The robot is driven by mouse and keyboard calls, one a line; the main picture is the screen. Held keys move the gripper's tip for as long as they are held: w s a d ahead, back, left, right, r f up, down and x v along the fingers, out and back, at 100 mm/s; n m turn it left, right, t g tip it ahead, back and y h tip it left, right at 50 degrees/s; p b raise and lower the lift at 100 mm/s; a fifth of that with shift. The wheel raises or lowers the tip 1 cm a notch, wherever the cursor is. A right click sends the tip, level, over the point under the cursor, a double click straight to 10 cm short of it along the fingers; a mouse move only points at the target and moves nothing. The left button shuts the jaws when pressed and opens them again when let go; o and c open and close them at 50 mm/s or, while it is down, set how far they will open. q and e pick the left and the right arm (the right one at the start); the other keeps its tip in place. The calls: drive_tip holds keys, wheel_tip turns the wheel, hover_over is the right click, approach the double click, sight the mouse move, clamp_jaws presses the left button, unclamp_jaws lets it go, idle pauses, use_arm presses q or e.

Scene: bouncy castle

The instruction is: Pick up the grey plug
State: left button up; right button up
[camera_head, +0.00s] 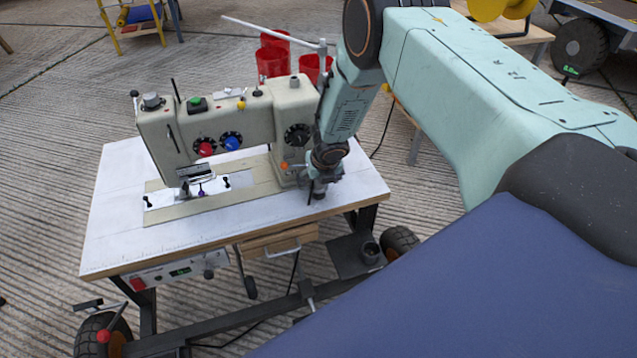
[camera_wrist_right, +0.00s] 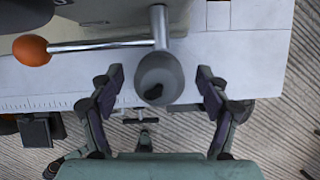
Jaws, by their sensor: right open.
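The grey plug (camera_wrist_right: 160,77) looks like a rounded grey piece with a dark spot on its end. It lies between the two spread fingers of my right gripper (camera_wrist_right: 160,88) in the right wrist view, with a gap on each side. In the head view my right gripper (camera_head: 325,172) points down over the right end of the white table, beside the sewing machine. A small grey part, likely the plug (camera_head: 319,188), shows just below it, partly hidden by the fingers. My left gripper is out of view.
The cream sewing machine (camera_head: 230,122) stands close to the left of my right gripper. Its orange knob (camera_head: 284,165) and a metal rod (camera_wrist_right: 100,45) are near the fingers. The white table (camera_head: 120,215) has a bare front edge. Red containers (camera_head: 272,62) stand behind.

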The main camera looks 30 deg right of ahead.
drive_tip(key=shift+w+f, duration=0.2)
drive_tip(key=shift+f, duration=0.35)
drive_tip(key=c, duration=1.2)
drive_tip(key=shift+c, duration=0.6)
drive_tip(key=shift+d+r, duration=0.1)
